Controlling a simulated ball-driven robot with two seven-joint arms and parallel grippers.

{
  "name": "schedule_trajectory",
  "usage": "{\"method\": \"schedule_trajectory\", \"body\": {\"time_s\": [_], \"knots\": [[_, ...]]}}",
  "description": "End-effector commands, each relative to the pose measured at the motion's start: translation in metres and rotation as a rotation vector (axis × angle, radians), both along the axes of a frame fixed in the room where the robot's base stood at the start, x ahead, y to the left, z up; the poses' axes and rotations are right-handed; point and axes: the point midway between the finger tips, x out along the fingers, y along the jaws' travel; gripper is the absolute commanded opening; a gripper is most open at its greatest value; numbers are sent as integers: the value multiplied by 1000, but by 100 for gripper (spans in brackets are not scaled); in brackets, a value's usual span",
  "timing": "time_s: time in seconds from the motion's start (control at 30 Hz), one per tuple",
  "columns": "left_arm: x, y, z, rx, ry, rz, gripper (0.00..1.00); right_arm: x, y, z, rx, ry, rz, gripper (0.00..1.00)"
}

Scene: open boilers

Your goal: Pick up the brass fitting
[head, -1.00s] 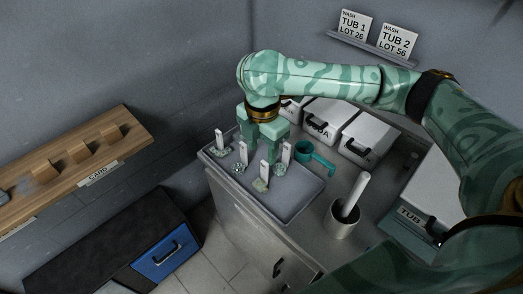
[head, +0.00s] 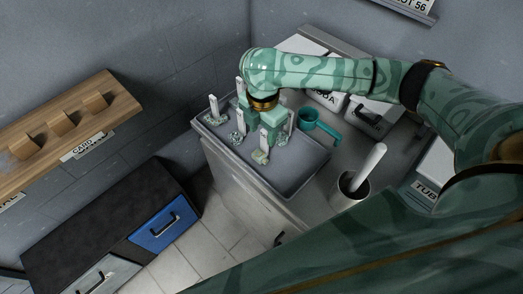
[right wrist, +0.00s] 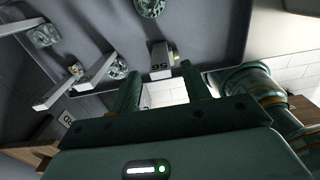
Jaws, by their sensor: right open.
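Several small fittings with pale green crusts and upright white tags stand on a grey tray (head: 300,181). They include a left one (head: 212,119), a middle one (head: 236,138) and a front one (head: 261,157). I cannot tell by colour which is brass. My right gripper (head: 261,127) is open and points down among them, low over the tray. In the right wrist view, a tag marked 56 (right wrist: 159,54) stands just beyond the gap between the fingertips (right wrist: 163,85); its fitting is mostly hidden. Nothing is visibly held. My left gripper is not in view.
Lidded white boxes (head: 368,113) line the back. A wooden shelf (head: 62,125) and a blue drawer (head: 163,229) are at left.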

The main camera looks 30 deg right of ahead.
Motion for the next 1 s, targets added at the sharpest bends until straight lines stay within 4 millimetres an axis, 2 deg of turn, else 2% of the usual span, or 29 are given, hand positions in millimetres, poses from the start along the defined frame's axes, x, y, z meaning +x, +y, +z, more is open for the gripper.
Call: {"method": "schedule_trajectory", "body": {"time_s": [0.03,0.2,0.47,0.63,1.0], "knots": [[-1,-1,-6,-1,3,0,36,-1,-1,-11,-1,3,-1,47],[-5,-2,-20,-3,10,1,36,-2,-3,-40,0,3,0,47],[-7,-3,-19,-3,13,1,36,-1,-3,-42,-2,-2,1,47],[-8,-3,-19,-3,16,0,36,-1,-3,-42,-2,-2,1,0],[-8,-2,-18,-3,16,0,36,-1,-3,-39,-1,-3,0,0]]}}
